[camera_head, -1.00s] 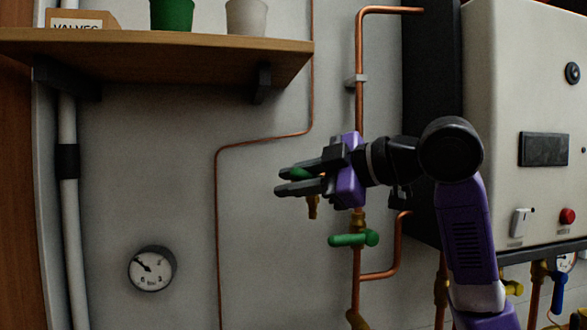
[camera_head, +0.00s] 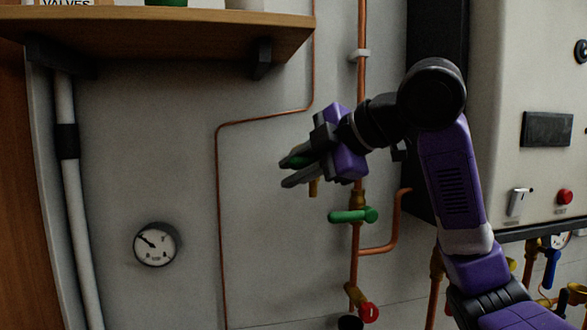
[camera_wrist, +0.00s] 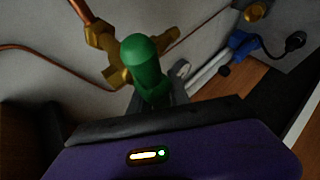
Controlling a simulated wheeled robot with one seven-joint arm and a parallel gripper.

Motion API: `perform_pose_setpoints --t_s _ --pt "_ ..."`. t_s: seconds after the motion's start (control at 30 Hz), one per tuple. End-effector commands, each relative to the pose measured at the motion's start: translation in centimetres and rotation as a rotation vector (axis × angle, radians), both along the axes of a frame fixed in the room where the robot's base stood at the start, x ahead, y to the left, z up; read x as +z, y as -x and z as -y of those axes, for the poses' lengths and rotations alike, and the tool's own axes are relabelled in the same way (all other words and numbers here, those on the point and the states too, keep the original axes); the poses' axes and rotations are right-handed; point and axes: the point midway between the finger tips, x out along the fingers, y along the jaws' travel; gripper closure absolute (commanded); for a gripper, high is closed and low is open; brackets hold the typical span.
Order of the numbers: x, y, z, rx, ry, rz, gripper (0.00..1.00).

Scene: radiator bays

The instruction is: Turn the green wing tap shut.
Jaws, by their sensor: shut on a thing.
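The green wing tap (camera_head: 297,161) shows between my fingers in the head view, mostly hidden by them. In the wrist view its green handle (camera_wrist: 145,70) stands in front of a brass valve body (camera_wrist: 102,45) on a copper pipe. My gripper (camera_head: 288,172) is shut on this handle, with a finger on either side. Its fingers are tilted in the head view. A brass stub (camera_head: 314,188) shows just below the fingers. Whether the tap is fully shut cannot be told.
A second green handle (camera_head: 350,215) sits on the copper pipe below my gripper, with a red knob (camera_head: 369,313) lower down. A shelf (camera_head: 160,38) is at upper left, a gauge (camera_head: 155,244) at lower left. A pale boiler cabinet (camera_head: 530,90) stands at right.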

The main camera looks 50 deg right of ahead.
Motion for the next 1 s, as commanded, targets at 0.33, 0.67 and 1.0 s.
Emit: perform_pose_setpoints --t_s 0.33,0.67,1.0 --pt "0.0 0.0 0.5 -0.011 -0.001 -0.001 0.58" --pt "0.1 0.2 0.2 -0.004 -0.001 0.001 0.58" --pt "2.3 4.5 0.5 -0.007 0.002 0.003 0.58"
